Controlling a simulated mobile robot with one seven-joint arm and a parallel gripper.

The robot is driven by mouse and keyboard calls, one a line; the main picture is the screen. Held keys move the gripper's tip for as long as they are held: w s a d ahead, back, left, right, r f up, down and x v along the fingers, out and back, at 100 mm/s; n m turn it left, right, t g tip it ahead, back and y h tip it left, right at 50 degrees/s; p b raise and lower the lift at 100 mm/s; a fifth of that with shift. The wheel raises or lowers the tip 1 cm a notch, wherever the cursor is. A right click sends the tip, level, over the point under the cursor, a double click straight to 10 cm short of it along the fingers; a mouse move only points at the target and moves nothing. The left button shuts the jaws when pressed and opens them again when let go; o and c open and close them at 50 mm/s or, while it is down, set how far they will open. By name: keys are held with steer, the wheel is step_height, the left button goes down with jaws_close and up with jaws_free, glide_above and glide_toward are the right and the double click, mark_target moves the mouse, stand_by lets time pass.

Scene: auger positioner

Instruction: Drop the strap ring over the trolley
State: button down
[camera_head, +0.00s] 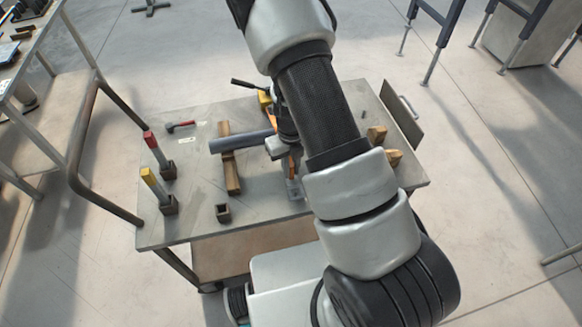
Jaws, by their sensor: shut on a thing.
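My gripper (284,148) is over the middle of the table, partly hidden by my arm. It is shut on an orange strap (292,163), which I take to be the strap ring. The strap hangs down from the jaws; its full loop cannot be made out. Just below its lower end is a small grey metal piece (294,188) on the tabletop, which may be the trolley. I cannot tell whether the strap touches it or goes around it. A grey pipe (240,141) lies across a wooden support (230,175) just left of my gripper.
The metal table (190,225) holds a red-handled tool (154,148) and a yellow-handled tool (157,188) standing in holders at left. A small open square socket (223,213) is near the front. A yellow piece (264,99) is behind.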

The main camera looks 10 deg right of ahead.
steer(key=shift+f+b, duration=0.85)
steer(key=shift+f, duration=0.5)
steer(key=c, duration=1.6)
jaws_free()
step_height(320, 180, up, 18)
steer(key=p, duration=0.3)
steer(key=shift+f, duration=0.2)
